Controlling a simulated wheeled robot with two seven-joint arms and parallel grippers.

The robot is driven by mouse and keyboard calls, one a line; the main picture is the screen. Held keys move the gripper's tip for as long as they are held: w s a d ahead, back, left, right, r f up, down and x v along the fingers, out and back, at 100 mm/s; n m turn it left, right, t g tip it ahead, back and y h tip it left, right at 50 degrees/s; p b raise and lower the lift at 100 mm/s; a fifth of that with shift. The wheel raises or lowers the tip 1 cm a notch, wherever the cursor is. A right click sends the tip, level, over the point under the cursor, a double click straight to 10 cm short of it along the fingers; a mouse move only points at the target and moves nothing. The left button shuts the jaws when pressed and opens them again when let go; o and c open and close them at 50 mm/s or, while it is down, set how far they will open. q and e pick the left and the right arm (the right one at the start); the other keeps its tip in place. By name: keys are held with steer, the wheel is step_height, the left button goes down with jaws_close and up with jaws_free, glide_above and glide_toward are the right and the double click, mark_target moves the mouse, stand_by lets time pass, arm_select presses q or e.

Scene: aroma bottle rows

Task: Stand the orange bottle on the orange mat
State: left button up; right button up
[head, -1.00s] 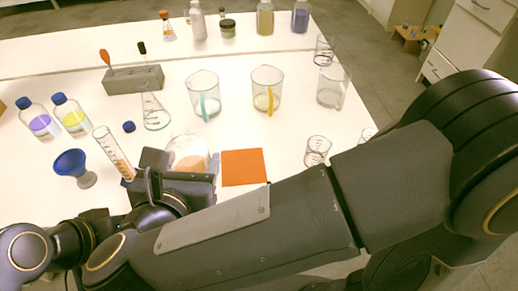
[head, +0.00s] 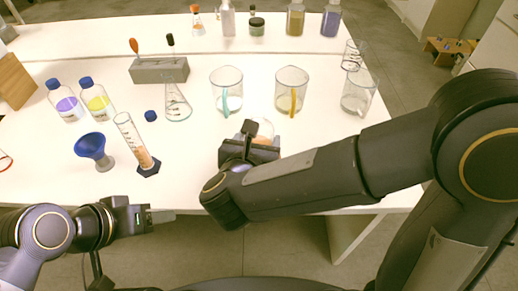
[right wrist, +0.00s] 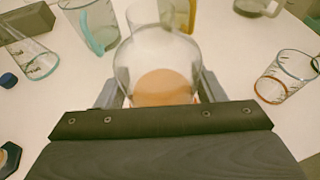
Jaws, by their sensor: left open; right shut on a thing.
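The orange bottle, a clear round flask with orange liquid (head: 264,128), is in my right gripper (head: 249,140), partly hidden behind it. In the right wrist view the clear bottle (right wrist: 150,60) sits between the two fingers (right wrist: 160,92), with the orange liquid low in it. I cannot tell whether its base touches anything. The orange mat does not show now; my right gripper and forearm cover that part of the table. My left gripper (head: 150,217) is open and empty, off the table's front edge.
Beakers with a blue handle (head: 226,92) and a yellow handle (head: 291,92) stand just behind the bottle. A graduated cylinder (head: 135,143) and blue funnel (head: 94,148) stand left. A beaker (head: 357,93) stands right.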

steer(key=shift+w+d+f+b, duration=0.1)
steer(key=shift+f+b, duration=0.05)
steer(key=shift+f, duration=0.75)
steer(key=shift+w+f+b, duration=0.1)
steer(key=shift+f+b, duration=0.05)
steer(key=shift+f, duration=0.75)
steer(key=shift+f, duration=0.2)
steer(key=o, duration=1.3)
steer(key=shift+o, duration=0.2)
steer(key=shift+r, duration=0.1)
steer(key=shift+r, duration=0.2)
steer(key=v, duration=1.2)
steer(key=shift+s+f, duration=0.15)
steer(key=shift+f, duration=0.05)
